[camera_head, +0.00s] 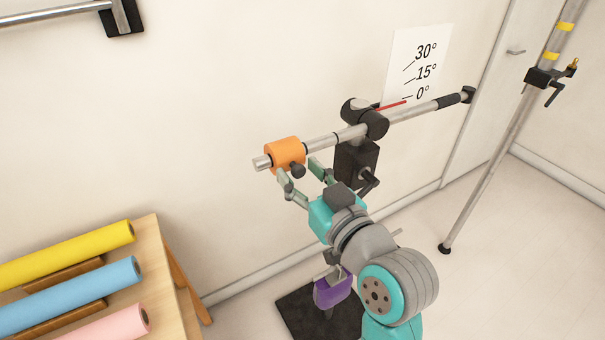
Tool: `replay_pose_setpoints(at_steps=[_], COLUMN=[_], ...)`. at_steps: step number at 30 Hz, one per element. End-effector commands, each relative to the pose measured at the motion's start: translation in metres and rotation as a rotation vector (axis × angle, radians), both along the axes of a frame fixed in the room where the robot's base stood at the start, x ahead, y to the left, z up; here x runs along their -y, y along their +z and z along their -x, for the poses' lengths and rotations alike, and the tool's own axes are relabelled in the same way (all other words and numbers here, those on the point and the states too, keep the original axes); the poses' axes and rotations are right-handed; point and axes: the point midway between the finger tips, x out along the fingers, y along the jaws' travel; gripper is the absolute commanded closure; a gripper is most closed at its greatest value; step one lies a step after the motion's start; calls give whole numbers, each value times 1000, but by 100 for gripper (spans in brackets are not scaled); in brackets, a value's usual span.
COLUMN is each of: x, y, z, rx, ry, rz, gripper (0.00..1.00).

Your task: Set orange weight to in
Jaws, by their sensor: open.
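The orange weight (279,152) is a short collar around the left part of a grey horizontal bar (322,141). A dark knob (297,170) sticks out from its lower front. Bare bar shows on both sides of the weight, with a dark ring mark just to its right. My gripper (298,170) is open, with its fingers just below and in front of the weight, near the knob. I cannot tell whether a finger touches the knob. The bar passes through a black pivot (364,117) and rises slightly to the right.
A red pointer (391,105) at the pivot sits near 0° on a white angle card (418,62). A wooden table (165,262) with yellow, blue and pink rolls stands at lower left. A slanted pole (492,155) stands at right. A purple object (333,291) is below my arm.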

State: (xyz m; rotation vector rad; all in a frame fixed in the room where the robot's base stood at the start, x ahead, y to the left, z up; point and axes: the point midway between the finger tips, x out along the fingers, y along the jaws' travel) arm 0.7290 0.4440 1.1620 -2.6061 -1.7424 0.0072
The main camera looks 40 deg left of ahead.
Motion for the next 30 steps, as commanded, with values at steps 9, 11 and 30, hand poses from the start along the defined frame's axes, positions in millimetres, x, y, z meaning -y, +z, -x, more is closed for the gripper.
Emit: replay_pose_setpoints(at_steps=[9,11,30], x=[0,0,49], y=[0,0,-1], z=[0,0,-117], rx=[0,0,0], ry=[0,0,-5], rz=[0,0,1], gripper=[100,100,100])
